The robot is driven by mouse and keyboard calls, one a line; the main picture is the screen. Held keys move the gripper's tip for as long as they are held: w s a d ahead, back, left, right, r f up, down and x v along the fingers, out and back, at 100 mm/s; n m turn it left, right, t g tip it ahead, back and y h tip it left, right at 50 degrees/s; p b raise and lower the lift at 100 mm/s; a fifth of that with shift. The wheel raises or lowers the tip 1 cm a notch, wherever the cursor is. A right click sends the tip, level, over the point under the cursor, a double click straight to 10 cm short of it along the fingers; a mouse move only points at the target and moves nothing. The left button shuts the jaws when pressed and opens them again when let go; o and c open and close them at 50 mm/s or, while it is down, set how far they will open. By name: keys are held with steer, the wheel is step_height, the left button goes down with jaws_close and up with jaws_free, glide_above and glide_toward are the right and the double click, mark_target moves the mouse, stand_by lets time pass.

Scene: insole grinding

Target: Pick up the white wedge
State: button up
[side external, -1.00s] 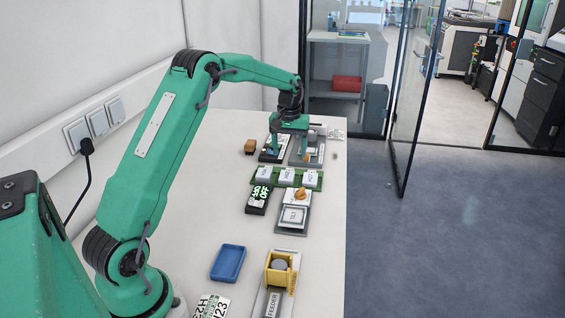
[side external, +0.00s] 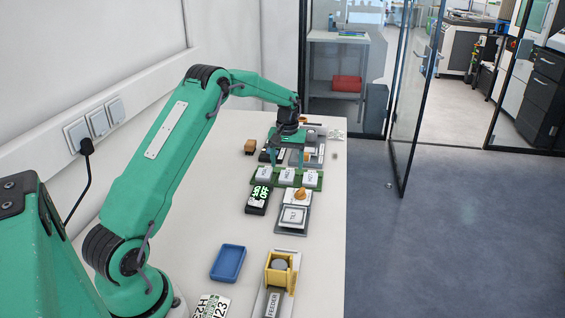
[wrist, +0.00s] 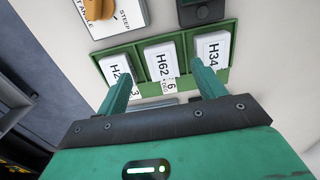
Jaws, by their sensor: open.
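Several white labelled blocks sit in a row in a green tray (side external: 317,187); the green tray also shows in the wrist view (wrist: 222,82). The middle block (side external: 287,176) reads "H62" in the wrist view (wrist: 161,58), between one starting "H2" (wrist: 117,67) and "H34" (wrist: 212,48). I cannot tell which is the white wedge. My gripper (side external: 288,160) is open and empty at the tray's far side. In the wrist view my gripper (wrist: 164,76) has its fingertips spread on either side of the middle block's near end. Their height above it is unclear.
A black display with green text (side external: 257,200) and a plate with an orange knob (side external: 300,194) stand on the tray's near side. Grey and black devices (side external: 312,152) stand beyond it. A blue tray (side external: 228,263) and yellow feeder (side external: 279,270) are nearer, with bare table between.

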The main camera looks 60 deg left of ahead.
mark_target(286, 177)
steer(key=shift+f, duration=0.1)
steer(key=shift+s+f, duration=0.1)
steer(key=shift+f, duration=2.4)
steer(key=c, duration=1.1)
